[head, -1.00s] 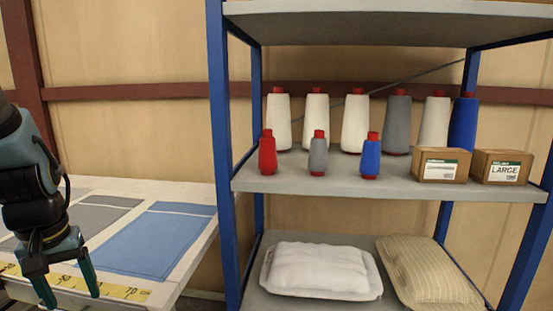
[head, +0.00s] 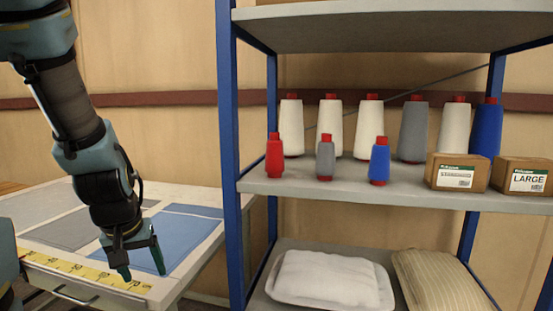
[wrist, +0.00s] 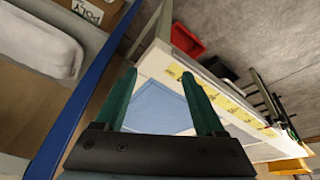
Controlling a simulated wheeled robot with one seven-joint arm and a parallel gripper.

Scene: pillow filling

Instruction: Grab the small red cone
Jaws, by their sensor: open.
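The small red cone (head: 274,157) stands upright on the middle shelf, at the front left beside the blue post. A small grey cone (head: 325,158) and a small blue cone (head: 379,161) stand to its right in the same front row. My gripper (head: 145,275) is open and empty, pointing down over the table's corner, left of the shelf and lower than the cone. In the wrist view my gripper (wrist: 172,100) shows both green fingers apart, with the table below. The red cone is not in the wrist view.
Several large cones (head: 411,130) stand behind the small ones. Two cardboard boxes (head: 457,171) sit to their right. The blue shelf post (head: 229,150) stands between my gripper and the cone. The table (head: 190,262) carries blue cloth and a yellow tape. Pillows (head: 327,280) lie on the lower shelf.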

